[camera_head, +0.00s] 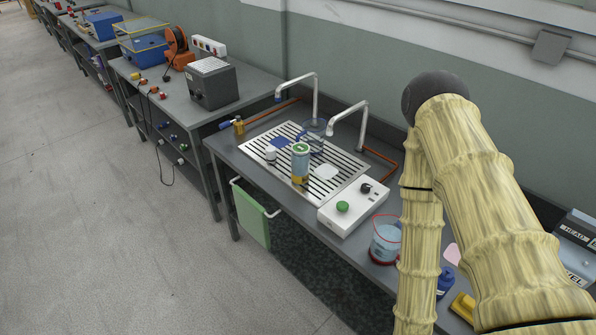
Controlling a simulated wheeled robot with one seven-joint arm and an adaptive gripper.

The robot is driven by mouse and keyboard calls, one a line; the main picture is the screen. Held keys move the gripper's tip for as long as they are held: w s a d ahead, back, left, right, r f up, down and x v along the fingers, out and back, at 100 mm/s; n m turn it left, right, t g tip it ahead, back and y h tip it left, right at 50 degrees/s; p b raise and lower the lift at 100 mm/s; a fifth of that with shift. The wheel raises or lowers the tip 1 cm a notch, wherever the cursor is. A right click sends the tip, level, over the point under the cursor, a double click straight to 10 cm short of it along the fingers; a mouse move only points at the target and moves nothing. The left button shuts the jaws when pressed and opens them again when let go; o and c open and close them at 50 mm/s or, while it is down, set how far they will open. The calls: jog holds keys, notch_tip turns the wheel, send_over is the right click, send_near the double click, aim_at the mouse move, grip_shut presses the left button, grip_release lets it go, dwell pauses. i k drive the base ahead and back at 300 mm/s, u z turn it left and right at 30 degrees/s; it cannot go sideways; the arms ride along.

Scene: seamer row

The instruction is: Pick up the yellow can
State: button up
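A small cylinder with a green top and a pale blue-grey body (300,158) stands upright on the slotted metal drain tray (345,168). A yellow band (299,180) shows at its foot; I cannot tell whether this is a separate yellow can beneath it or part of the same can. No other clearly yellow can shows. A yellow object (463,306) lies at the lower right, partly hidden by my arm, and its shape is unclear. My arm fills the right side and runs out of the bottom edge. My gripper is not in view.
Two taps (316,95) stand behind the tray. A white control box with a green button (346,208) and a clear red-rimmed beaker (386,238) are to its right. A green towel (251,215) hangs at the bench front. The floor (130,230) at left is clear.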

aim_at(300, 165)
jog(key=u, duration=2.45)
jog(key=k, duration=1.1)
jog(key=z, duration=1.15)
jog(key=i, duration=1)
jog(key=u, duration=0.05)
